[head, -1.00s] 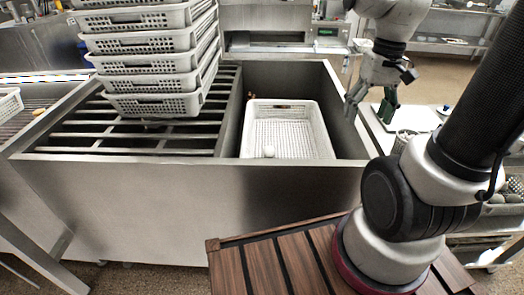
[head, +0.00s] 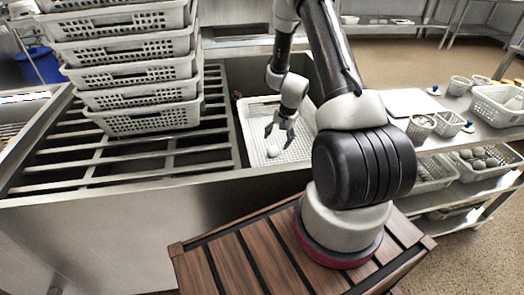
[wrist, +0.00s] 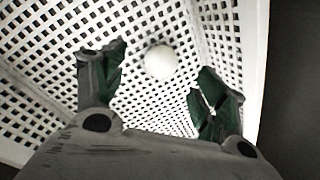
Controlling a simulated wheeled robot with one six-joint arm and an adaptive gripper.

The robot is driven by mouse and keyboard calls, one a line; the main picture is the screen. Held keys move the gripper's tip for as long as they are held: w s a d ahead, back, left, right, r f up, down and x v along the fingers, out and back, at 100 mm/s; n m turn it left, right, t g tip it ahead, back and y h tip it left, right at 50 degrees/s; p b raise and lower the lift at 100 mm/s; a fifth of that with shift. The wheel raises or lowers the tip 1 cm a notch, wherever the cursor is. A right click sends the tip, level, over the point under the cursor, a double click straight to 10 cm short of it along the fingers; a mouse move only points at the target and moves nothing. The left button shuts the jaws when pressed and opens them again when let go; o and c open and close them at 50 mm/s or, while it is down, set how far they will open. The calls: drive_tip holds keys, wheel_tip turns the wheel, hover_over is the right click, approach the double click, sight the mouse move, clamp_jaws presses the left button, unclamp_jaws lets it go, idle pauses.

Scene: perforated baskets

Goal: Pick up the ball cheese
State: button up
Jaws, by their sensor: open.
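The ball cheese (head: 272,151) is a small white ball on the floor of a white perforated basket (head: 246,133). In the wrist view the ball cheese (wrist: 160,62) lies beyond the fingertips, between them in the picture, with the perforated basket (wrist: 60,35) around it. My gripper (head: 281,134) points down over the basket, close to the ball. In the wrist view my gripper (wrist: 158,85) has its two green-padded fingers apart and nothing between them. I cannot tell the exact height of the fingertips above the ball.
The basket sits in a steel sink (head: 225,100). A tall stack of white perforated baskets (head: 140,90) stands on the slatted rack (head: 60,150) at left. Shelves at right hold more baskets (head: 500,104) and small containers (head: 421,127).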

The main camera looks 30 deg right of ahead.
sight(274, 147)
drive_tip(key=shift+w+d+t, duration=0.2)
drive_tip(key=shift+w+t, duration=0.1)
drive_tip(key=shift+w, duration=0.3)
drive_tip(key=shift+w+d+f+m+h, duration=0.1)
drive_tip(key=shift+d+m+h, duration=0.1)
drive_tip(key=shift+m+h, duration=0.1)
drive_tip(key=x, duration=0.7)
drive_tip(key=shift+s+a+f, duration=0.2)
drive_tip(key=shift+a+f, duration=0.15)
drive_tip(key=c, duration=1.1)
